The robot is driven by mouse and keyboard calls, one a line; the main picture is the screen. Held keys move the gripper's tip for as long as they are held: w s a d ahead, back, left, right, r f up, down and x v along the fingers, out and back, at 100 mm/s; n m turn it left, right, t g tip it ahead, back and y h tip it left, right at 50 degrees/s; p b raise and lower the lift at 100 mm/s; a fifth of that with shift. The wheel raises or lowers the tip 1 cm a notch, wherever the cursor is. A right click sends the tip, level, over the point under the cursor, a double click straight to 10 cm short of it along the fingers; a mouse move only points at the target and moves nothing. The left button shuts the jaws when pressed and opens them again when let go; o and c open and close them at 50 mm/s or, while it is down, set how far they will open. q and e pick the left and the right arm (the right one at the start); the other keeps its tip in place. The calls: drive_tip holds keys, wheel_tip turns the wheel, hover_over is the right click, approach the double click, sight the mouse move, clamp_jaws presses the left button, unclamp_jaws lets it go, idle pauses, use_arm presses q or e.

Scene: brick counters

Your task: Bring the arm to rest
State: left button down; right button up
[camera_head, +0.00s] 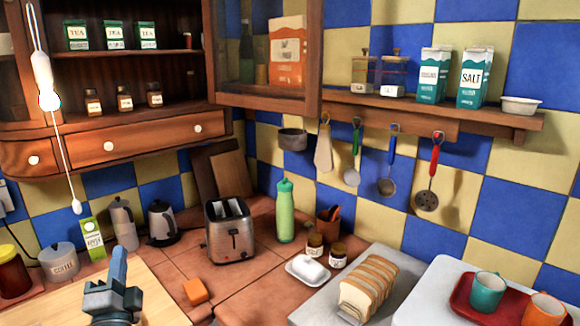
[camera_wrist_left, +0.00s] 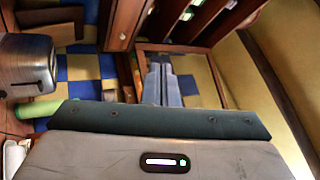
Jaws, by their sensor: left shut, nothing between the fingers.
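My left gripper (camera_head: 119,256) shows at the bottom left of the head view, above the light wooden board. Its grey-blue fingers are shut together with nothing between them, pointing away from me towards the back of the counter. The closed fingers also show in the middle of the left wrist view (camera_wrist_left: 159,70), beyond the dark gripper body. No object touches the fingers. My right gripper is in neither view.
An orange block (camera_head: 195,291) lies right of the gripper on the tiled counter, with a toaster (camera_head: 230,232) behind. Sliced bread (camera_head: 368,286) and a red tray (camera_head: 462,302) are right.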

use_arm(q)
drive_tip(key=s+f+n+g+h, duration=0.1)
drive_tip(key=s+f+n+g, duration=0.4)
drive_tip(key=f, duration=0.7)
drive_tip(key=s+f+n+g+h, duration=0.1)
drive_tip(key=s+f+n+g, duration=0.4)
drive_tip(key=f, duration=0.7)
drive_tip(key=s+d+f+n+g+h, duration=0.15)
drive_tip(key=s+f+g, duration=0.3)
drive_tip(key=s, duration=0.45)
drive_tip(key=s+d+f+n+g+h, duration=0.1)
drive_tip(key=s+d+f+g+h, duration=0.2)
drive_tip(key=s+f, duration=0.45)
wheel_tip(320, 180, down, 27)
drive_tip(key=s+a+g+y, duration=0.1)
drive_tip(key=a+g, duration=0.1)
drive_tip(key=g, duration=0.1)
drive_tip(key=s+a+f, duration=0.1)
drive_tip(key=s+f, duration=1.8)
drive_tip(key=f, duration=0.2)
drive_tip(key=shift+s+a+g, duration=0.15)
drive_tip(key=shift+a+g, duration=0.2)
